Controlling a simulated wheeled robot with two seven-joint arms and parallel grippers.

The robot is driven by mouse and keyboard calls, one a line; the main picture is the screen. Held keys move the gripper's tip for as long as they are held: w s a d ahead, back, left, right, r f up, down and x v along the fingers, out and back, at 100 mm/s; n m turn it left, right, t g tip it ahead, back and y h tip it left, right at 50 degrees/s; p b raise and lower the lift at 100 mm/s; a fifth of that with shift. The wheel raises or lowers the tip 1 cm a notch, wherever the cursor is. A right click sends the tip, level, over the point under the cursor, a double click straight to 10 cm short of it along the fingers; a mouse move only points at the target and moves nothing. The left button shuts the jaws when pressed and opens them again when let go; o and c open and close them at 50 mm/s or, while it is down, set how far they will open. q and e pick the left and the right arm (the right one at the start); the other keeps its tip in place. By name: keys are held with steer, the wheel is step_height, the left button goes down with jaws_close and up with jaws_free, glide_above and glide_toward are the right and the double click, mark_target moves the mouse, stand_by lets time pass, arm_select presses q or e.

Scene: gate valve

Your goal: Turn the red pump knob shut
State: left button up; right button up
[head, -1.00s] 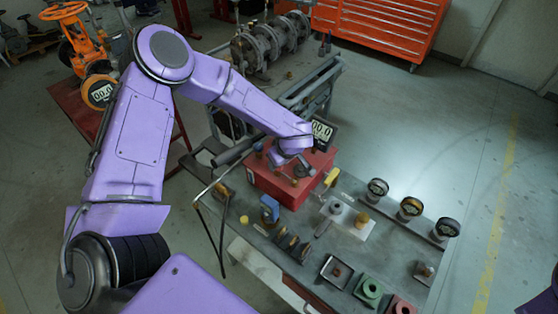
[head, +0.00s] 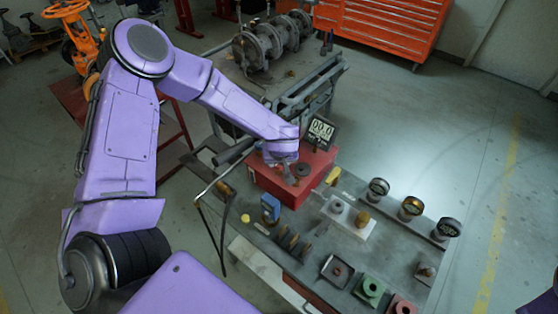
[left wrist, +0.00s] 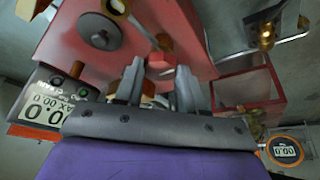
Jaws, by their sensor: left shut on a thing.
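The red pump box (head: 322,160) stands on the grey bench in the head view, with a dark digital display (head: 320,131) at its back. In the left wrist view its red top (left wrist: 185,25) fills the upper middle. The red knob (left wrist: 160,63) shows there at the fingertips. My left gripper (head: 288,175) reaches down onto the box top; in the left wrist view the left gripper (left wrist: 158,80) has its fingers closed around the red knob, partly hiding it. A dark round knob (left wrist: 99,31) stands beside it. My right gripper is not seen.
Several gauges (head: 411,207) stand along the bench's right edge. A blue block (head: 270,208), a yellow handle (head: 333,176) and green and red fittings (head: 369,290) lie in front of the box. A bent thin rod (head: 205,190) is left of it.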

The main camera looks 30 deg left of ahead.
arm_select(q)
steer(key=shift+s+f, duration=0.15)
steer(key=o, duration=1)
steer(key=shift+o, duration=0.2)
steer(key=shift+d+r, duration=0.1)
steer(key=shift+r, duration=0.25)
steer(key=b+v, duration=0.1)
steer(key=v, duration=0.9)
